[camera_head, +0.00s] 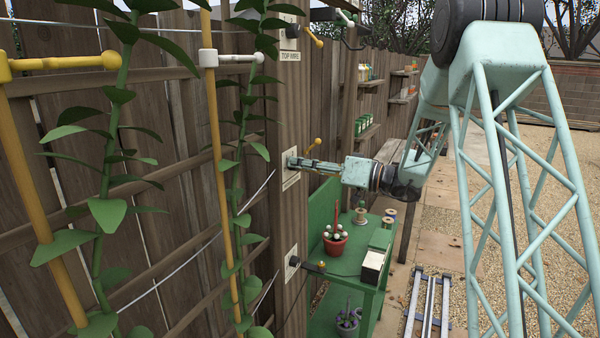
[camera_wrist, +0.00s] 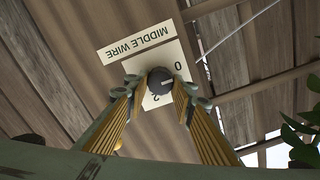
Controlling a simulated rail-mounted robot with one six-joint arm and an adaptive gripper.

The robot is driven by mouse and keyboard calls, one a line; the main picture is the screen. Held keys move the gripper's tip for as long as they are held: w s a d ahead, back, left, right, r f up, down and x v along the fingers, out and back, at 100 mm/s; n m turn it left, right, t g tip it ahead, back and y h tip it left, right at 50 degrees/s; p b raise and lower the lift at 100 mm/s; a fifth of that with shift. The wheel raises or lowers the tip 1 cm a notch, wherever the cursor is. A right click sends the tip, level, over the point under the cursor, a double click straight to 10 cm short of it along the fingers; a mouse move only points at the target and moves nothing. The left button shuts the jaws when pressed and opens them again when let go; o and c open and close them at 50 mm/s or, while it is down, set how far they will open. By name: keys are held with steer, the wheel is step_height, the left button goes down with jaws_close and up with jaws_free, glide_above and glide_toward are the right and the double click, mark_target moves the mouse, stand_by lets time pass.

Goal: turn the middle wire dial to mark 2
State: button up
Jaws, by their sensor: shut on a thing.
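The middle wire dial (camera_wrist: 160,79) is a dark round knob on a pale plate (camera_wrist: 148,66) labelled MIDDLE WIRE, upside down in the wrist view. The marks 0 and 2 are readable; other marks are hidden or not visible. A short pale line on the knob's face points toward the right of the picture. My gripper (camera_wrist: 160,88) is shut on the knob, one fingertip on each side. In the head view my gripper (camera_head: 304,165) reaches left to the plate (camera_head: 290,170) on the wooden post, and its fingers cover most of the dial.
A yellow-tipped lever (camera_head: 314,146) stands just above my fingers. Below, a green bench (camera_head: 340,262) holds a red flowerpot (camera_head: 335,246) and spools.

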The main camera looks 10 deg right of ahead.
steer(key=shift+f+m+b, duration=0.15)
steer(key=shift+m+b, duration=0.5)
steer(key=shift+m, duration=5.5)
steer(key=shift+f+m+b, duration=0.15)
steer(key=shift+m+b, duration=0.5)
steer(key=shift+m, duration=5.5)
steer(key=o, duration=0.8)
steer(key=shift+o, duration=0.2)
steer(key=shift+s+d, duration=0.1)
